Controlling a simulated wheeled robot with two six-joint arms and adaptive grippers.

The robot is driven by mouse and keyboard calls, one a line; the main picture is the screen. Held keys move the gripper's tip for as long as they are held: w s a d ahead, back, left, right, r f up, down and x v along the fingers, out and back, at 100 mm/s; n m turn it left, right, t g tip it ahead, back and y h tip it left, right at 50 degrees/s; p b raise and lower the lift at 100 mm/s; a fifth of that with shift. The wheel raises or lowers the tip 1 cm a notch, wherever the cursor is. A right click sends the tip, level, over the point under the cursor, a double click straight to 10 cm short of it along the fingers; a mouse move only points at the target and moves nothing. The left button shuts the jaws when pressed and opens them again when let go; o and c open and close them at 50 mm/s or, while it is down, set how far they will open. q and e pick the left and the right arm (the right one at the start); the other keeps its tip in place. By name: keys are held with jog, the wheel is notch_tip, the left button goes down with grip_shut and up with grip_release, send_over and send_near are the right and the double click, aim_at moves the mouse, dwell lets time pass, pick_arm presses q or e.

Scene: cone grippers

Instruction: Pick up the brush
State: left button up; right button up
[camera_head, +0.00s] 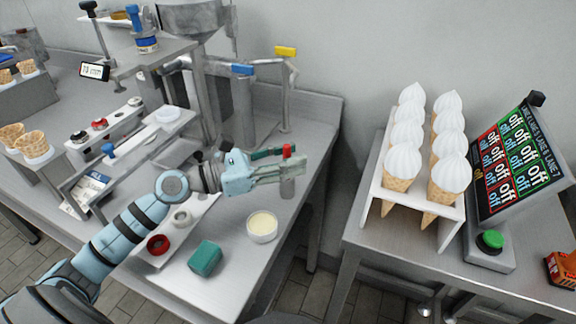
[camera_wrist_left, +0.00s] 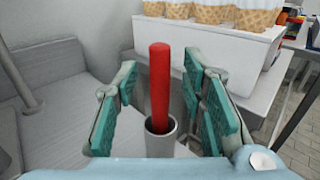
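The brush shows as a red handle (camera_wrist_left: 160,85) standing upright in a grey metal cup (camera_wrist_left: 160,140) in the left wrist view. In the head view its red top (camera_head: 288,150) sticks up at the far end of my left gripper, above the cup (camera_head: 288,187). My left gripper (camera_head: 281,163) is open, its teal-padded fingers on either side of the handle. Gaps show between the pads and the handle in the left wrist view. The brush's lower end is hidden in the cup. My right gripper is not in view.
A white bowl of cream (camera_head: 262,226) and a green block (camera_head: 205,258) are on the metal table near the cup. A blue-handled tap (camera_head: 243,71) and a yellow-handled tap (camera_head: 285,52) stand behind. A rack of ice-cream cones (camera_head: 376,200) is on the right table.

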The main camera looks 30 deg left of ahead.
pick_arm(q)
grip_shut()
jog(key=shift+r, duration=0.1)
notch_tip(320, 180, up, 20)
jog(key=p, duration=0.7)
